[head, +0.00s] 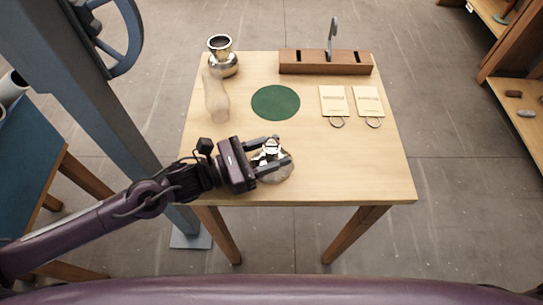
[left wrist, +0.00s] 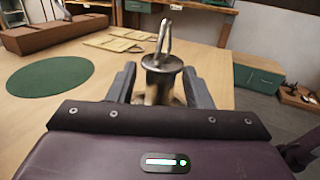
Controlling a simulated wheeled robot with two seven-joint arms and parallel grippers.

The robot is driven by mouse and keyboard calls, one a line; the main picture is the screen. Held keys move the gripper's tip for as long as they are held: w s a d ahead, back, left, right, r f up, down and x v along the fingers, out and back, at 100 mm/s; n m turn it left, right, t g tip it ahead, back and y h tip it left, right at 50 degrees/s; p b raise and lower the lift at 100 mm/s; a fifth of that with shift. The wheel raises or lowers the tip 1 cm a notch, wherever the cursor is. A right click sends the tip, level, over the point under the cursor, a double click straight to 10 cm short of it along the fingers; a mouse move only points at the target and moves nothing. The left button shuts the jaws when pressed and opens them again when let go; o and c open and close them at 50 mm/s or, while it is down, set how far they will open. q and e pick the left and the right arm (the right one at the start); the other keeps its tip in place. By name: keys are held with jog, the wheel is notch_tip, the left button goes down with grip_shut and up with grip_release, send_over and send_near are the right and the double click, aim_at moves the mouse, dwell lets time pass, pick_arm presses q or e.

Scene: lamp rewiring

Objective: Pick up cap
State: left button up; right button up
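The cap looks to be the silvery metal piece with a flange and an upright loop, near the table's front edge in the head view (head: 271,148). It also shows in the left wrist view (left wrist: 161,64), upright between the fingers. My left gripper (head: 273,157) has its fingers apart on either side of the cap; in the left wrist view (left wrist: 160,92) a gap shows between the left finger and the metal body. A pale rounded thing (head: 278,175) lies under the fingers, partly hidden. My right gripper is out of view.
On the wooden table (head: 350,170) are a green round mat (head: 275,102), a metal pot (head: 222,62), a beige bottle-shaped piece (head: 216,96), two cards (head: 333,100) with rings, and a wooden block (head: 300,62) with a metal hook. The table's right front is clear. A blue-grey post stands left.

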pick_arm(q)
grip_shut()
jog(key=shift+r, duration=0.15)
notch_tip(320, 180, up, 20)
jog(key=b, duration=0.2)
jog(key=shift+f, duration=0.2)
